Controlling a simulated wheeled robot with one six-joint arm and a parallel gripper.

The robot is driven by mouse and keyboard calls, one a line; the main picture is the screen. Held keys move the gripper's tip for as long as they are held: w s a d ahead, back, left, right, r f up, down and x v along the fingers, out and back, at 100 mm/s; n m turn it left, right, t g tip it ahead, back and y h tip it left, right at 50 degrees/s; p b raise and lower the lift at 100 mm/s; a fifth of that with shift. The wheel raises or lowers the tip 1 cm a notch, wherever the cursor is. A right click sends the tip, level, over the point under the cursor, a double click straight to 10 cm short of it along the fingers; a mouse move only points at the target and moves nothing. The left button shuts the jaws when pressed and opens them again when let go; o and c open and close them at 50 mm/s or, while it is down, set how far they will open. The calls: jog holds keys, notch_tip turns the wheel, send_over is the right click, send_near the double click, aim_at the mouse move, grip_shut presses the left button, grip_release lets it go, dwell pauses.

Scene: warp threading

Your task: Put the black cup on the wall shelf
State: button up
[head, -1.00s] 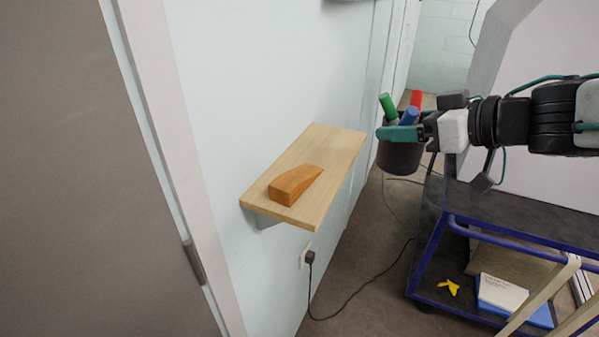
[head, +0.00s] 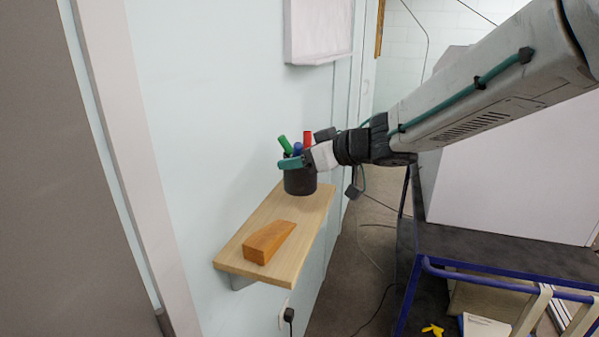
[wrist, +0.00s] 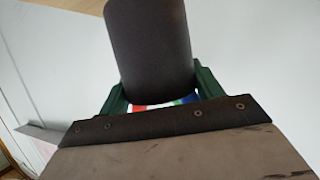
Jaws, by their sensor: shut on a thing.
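The black cup (head: 300,182) holds green, blue and red markers and is upright in the head view. My gripper (head: 291,163) is shut on the cup near its rim. In the wrist view the cup (wrist: 150,45) fills the upper middle between the green fingers of my gripper (wrist: 158,90). The wooden wall shelf (head: 235,258) is fixed to the pale wall. The cup is over the far part of the shelf in the head view. I cannot tell whether its base touches the board.
An orange wooden wedge (head: 268,243) lies on the near half of the shelf. A dark cart with a blue frame (head: 480,272) stands at the right. A white box (head: 318,30) hangs on the wall above the shelf. A door is at the left.

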aim_at(300, 172)
jog(key=shift+w+a+f, duration=0.1)
jog(key=shift+w+a, duration=0.05)
jog(key=shift+w, duration=0.1)
jog(key=shift+f, duration=1.65)
jog(key=shift+f, duration=0.15)
jog(key=o, duration=1)
jog(key=shift+o, duration=0.2)
jog(key=shift+s+r, duration=0.1)
jog(key=shift+r, duration=0.1)
jog(key=v, duration=1.2)
